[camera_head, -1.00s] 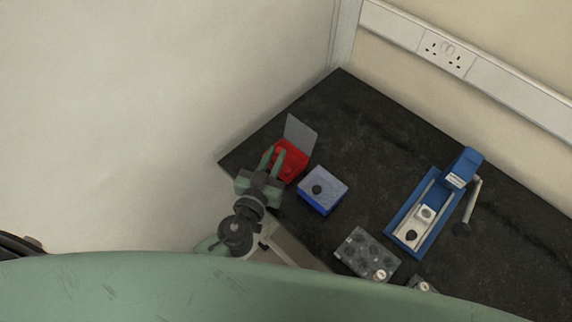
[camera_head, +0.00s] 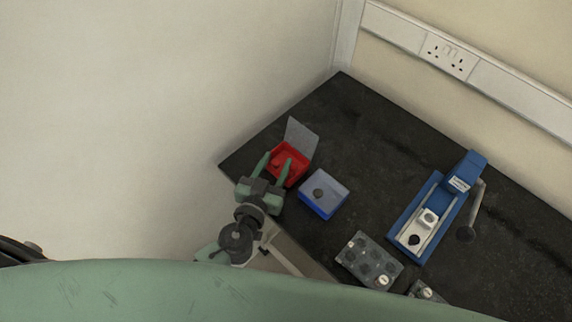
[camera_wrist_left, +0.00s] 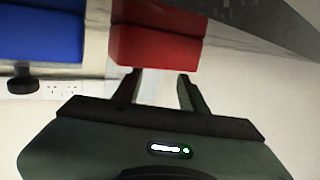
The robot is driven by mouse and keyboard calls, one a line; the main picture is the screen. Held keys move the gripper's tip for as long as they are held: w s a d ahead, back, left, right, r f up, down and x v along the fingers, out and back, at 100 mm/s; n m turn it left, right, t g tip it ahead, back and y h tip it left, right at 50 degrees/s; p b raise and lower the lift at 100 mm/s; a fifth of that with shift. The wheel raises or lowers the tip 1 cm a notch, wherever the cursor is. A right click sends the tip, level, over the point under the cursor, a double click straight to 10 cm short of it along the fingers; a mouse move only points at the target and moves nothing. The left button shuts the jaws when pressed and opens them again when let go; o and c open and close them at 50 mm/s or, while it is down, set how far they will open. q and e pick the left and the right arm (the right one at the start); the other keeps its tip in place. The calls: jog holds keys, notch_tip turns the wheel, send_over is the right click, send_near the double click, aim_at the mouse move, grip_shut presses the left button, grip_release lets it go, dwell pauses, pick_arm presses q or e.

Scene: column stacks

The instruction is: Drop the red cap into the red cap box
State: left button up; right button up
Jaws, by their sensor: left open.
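The red cap box (camera_head: 296,151) stands on the black worktop near its left corner, with its grey lid raised at the back. It also shows in the left wrist view (camera_wrist_left: 157,46), just beyond the fingertips. My left gripper (camera_head: 274,164) is open, with its green fingers apart at the near side of the red box. Nothing shows between the fingers in the left wrist view (camera_wrist_left: 160,78). A small dark-red shape (camera_head: 276,167) shows at the near-left inside of the box; I cannot tell for sure whether it is the red cap. My right gripper is not in view.
A blue box (camera_head: 322,206) with a dark round piece on it stands right of the red box. A grey tray (camera_head: 358,247) lies nearer, and a blue press with a lever (camera_head: 430,215) stands further right. The worktop's back is clear.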

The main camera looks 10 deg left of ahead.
pick_arm(q)
jog(key=b+v, duration=0.1)
jog(key=v, duration=0.2)
jog(key=b+v, duration=0.1)
jog(key=v, duration=0.2)
jog(key=shift+s+f+b, duration=0.15)
jog(key=shift+s+b, duration=0.15)
jog(key=shift+b, duration=0.05)
jog(key=shift+s+a+r, duration=0.1)
jog(key=shift+s+r, duration=0.15)
jog(key=shift+s, duration=0.2)
